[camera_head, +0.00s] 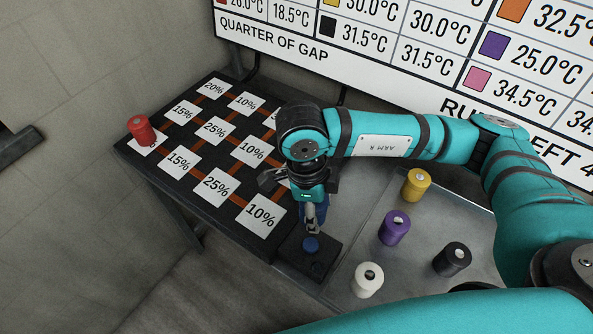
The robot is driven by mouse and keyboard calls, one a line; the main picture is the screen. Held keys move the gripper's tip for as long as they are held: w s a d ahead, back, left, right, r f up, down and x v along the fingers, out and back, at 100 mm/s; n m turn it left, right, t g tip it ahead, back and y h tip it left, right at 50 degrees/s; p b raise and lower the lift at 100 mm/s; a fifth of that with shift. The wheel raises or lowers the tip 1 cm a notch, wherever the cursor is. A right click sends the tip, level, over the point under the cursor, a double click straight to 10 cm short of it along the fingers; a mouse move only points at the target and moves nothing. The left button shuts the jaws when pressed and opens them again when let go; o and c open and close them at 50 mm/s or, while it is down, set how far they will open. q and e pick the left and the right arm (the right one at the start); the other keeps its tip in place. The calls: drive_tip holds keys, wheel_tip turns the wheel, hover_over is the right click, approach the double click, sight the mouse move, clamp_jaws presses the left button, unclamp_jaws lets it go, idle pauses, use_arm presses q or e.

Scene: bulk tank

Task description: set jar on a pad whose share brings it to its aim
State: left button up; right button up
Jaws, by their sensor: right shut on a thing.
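My right gripper (310,222) points down, shut on a dark blue thing (322,213), probably a jar, largely hidden by the fingers. It is just above and behind a small black block (330,249) with a blue round knob (311,244); I cannot tell whether they touch. The black pad board (180,198) bears white pads joined by orange strips. Readable shares include 20% (213,88), 15% (183,111), 25% (217,187) and 10% (262,215). A red jar (141,129) stands on the leftmost pad. My right arm hides some far-right pads. My left gripper is out of view.
A grey tray (347,291) holds yellow (416,184), purple (394,227), black (452,259) and white (367,279) jars. A wall board (300,48) lists temperatures beside colour squares and reads "QUARTER OF GAP". A dark bar (15,146) is at the left edge.

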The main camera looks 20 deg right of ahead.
drive_tip(key=w+p, duration=0.1)
drive_tip(key=w, duration=0.3)
drive_tip(key=w+p, duration=0.1)
drive_tip(key=w, duration=0.4)
drive_tip(key=w+d+f+p, duration=0.1)
drive_tip(key=w, duration=0.3)
drive_tip(key=shift+w, duration=0.3)
drive_tip(key=shift+w+f, duration=0.1)
drive_tip(key=shift+w, duration=0.15)
drive_tip(key=shift+w+d+f+p, duration=0.1)
drive_tip(key=shift+w+p, duration=0.25)
wheel_tip(320, 180, down, 2)
drive_tip(key=shift+s+f+p, duration=0.1)
drive_tip(key=shift+f+p, duration=0.1)
drive_tip(key=shift+p, duration=0.4)
drive_tip(key=shift+f, duration=0.4)
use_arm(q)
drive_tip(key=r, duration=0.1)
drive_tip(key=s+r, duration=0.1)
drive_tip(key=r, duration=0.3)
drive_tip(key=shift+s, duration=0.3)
use_arm(e)
drive_tip(key=shift+f, duration=0.1)
